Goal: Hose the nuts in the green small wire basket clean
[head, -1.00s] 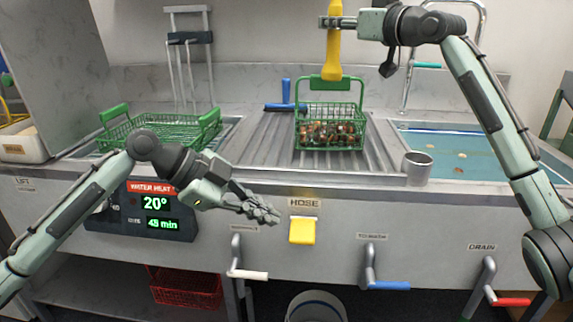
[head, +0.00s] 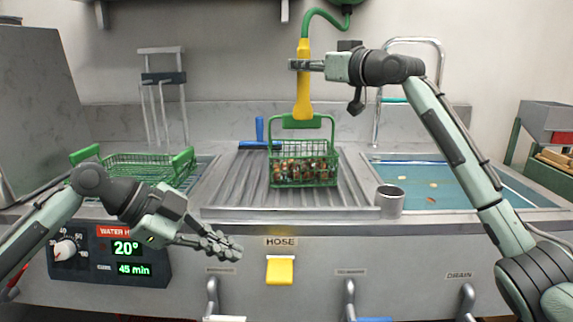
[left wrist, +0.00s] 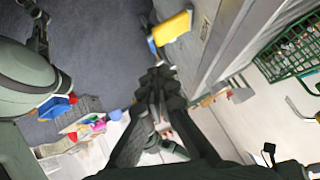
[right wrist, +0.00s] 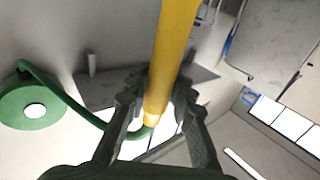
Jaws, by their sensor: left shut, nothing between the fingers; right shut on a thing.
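The small green wire basket (head: 303,176) stands upright on the ribbed drainboard, with brown nuts inside. My right gripper (head: 303,65) is shut on the yellow hose wand (head: 304,92), which hangs upright with its lower end just above the basket handle. In the right wrist view the wand (right wrist: 172,50) lies between the fingers, with the green hose attached. My left gripper (head: 232,247) is shut and empty, left of the yellow paddle (head: 281,270) under the HOSE label and apart from it. The paddle also shows in the left wrist view (left wrist: 173,28), beyond the fingertips.
A wider green wire basket (head: 150,171) sits at the left basin. A water basin (head: 470,188) with a few floating pieces is at right, a metal cup (head: 390,200) at its near corner. A hose reel (right wrist: 38,107) hangs above.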

